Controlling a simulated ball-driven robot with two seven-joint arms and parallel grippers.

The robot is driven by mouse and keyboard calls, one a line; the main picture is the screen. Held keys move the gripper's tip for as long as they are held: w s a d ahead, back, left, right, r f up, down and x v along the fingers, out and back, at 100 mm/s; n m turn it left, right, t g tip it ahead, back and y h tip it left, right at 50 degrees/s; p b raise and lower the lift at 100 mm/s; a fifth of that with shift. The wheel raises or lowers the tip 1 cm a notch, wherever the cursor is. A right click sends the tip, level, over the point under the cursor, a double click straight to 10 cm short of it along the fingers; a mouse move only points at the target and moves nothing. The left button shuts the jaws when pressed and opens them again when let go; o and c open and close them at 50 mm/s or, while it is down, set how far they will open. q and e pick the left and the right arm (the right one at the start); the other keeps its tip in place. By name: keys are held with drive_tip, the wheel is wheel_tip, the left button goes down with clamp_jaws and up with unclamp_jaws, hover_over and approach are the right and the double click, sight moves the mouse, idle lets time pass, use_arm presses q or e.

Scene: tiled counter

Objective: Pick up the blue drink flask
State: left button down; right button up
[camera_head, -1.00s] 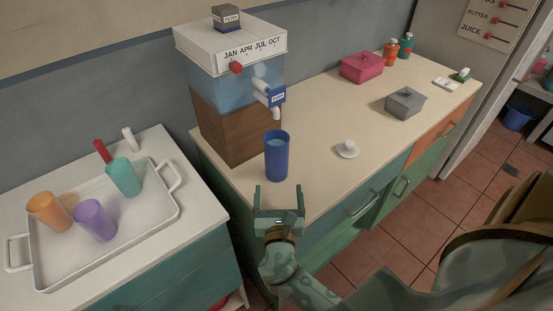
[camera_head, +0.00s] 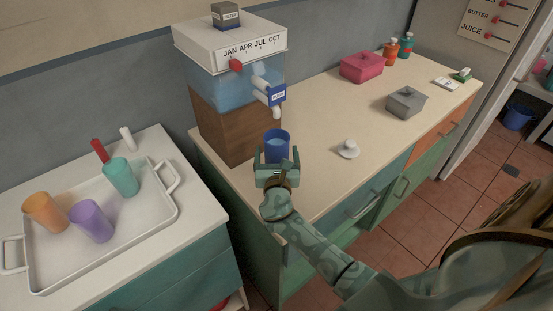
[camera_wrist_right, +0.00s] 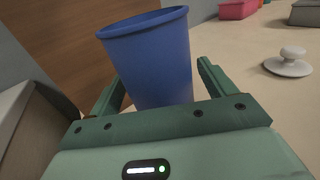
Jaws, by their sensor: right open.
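The blue drink flask (camera_head: 277,143) stands upright on the counter in front of the water dispenser. It looks like an open-topped blue tumbler, and its lower part is hidden behind my gripper in the head view. My right gripper (camera_head: 278,158) is open, with one finger on each side of the flask. In the right wrist view the flask (camera_wrist_right: 152,58) rises between the two fingers of the right gripper (camera_wrist_right: 158,78), leaning in the picture. Whether the fingers touch it I cannot tell. My left gripper is not in view.
The dispenser (camera_head: 235,125) with its spout stands just behind the flask. A white knobbed lid (camera_head: 348,150) lies to the right. A tray (camera_head: 100,245) with cups is on the lower left counter. Pink (camera_head: 361,68) and grey (camera_head: 406,103) boxes stand farther back.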

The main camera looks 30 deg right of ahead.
drive_tip(key=c, duration=1.2)
drive_tip(key=shift+r, duration=0.1)
drive_tip(key=shift+c, duration=1.3)
